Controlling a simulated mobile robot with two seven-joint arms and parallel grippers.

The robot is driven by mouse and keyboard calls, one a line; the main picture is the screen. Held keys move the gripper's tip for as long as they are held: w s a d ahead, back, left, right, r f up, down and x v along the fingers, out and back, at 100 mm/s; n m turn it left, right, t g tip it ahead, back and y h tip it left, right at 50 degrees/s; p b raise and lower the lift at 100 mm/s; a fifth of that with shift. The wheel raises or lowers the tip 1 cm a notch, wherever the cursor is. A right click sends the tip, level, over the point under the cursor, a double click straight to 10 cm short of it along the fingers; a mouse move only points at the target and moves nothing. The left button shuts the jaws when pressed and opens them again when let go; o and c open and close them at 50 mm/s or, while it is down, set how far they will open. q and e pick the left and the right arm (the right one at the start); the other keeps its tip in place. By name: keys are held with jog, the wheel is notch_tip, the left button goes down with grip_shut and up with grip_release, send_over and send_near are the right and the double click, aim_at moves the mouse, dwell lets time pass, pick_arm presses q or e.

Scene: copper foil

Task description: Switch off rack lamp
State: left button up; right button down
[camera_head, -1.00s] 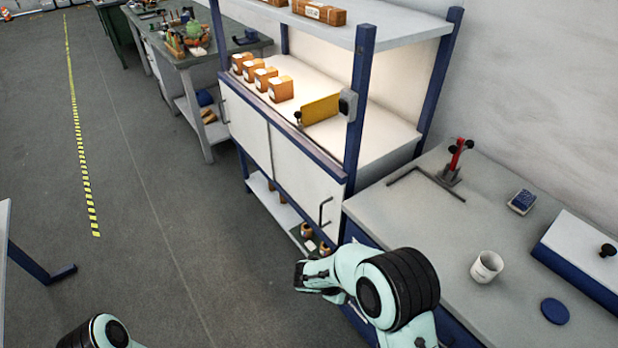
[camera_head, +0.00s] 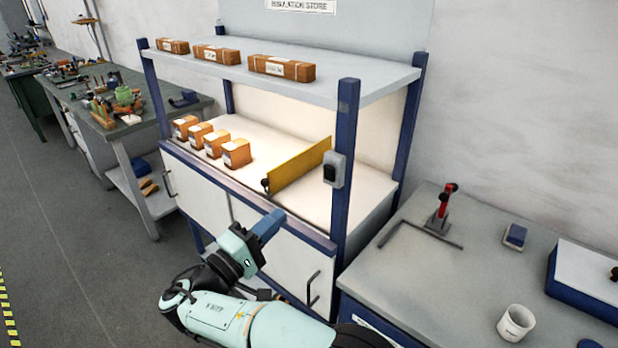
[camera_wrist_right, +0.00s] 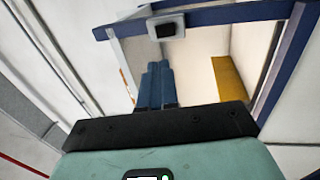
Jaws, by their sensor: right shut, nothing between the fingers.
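The rack (camera_head: 347,140) has blue posts, white shelves and cupboard doors. Its middle shelf is brightly lit with warm light; the lamp itself is hidden under the top shelf. A grey switch box (camera_head: 334,170) with a dark rocker is fixed to the front right post; it also shows at the top of the right wrist view (camera_wrist_right: 166,27). My right gripper (camera_head: 275,217) is shut and empty in front of the rack, below and left of the switch box, apart from it. Its blue fingers (camera_wrist_right: 157,70) lie together in the wrist view. My left gripper is not in view.
A yellow panel (camera_head: 300,164) stands on the lit shelf beside several small boxes (camera_head: 236,153). A door handle (camera_head: 313,288) sticks out below. At right, a bench (camera_head: 450,265) bears a red-handled tool (camera_head: 441,208) and a mug (camera_head: 516,323).

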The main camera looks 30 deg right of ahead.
aim_at(328, 171)
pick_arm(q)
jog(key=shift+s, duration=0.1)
pick_arm(e)
jog(key=shift+s+d, duration=0.15)
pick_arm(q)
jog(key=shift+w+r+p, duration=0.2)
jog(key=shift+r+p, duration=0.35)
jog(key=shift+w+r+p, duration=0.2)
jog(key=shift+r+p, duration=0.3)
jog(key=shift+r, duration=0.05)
pick_arm(e)
jog(key=x, duration=1.4)
jog(key=shift+f, duration=0.1)
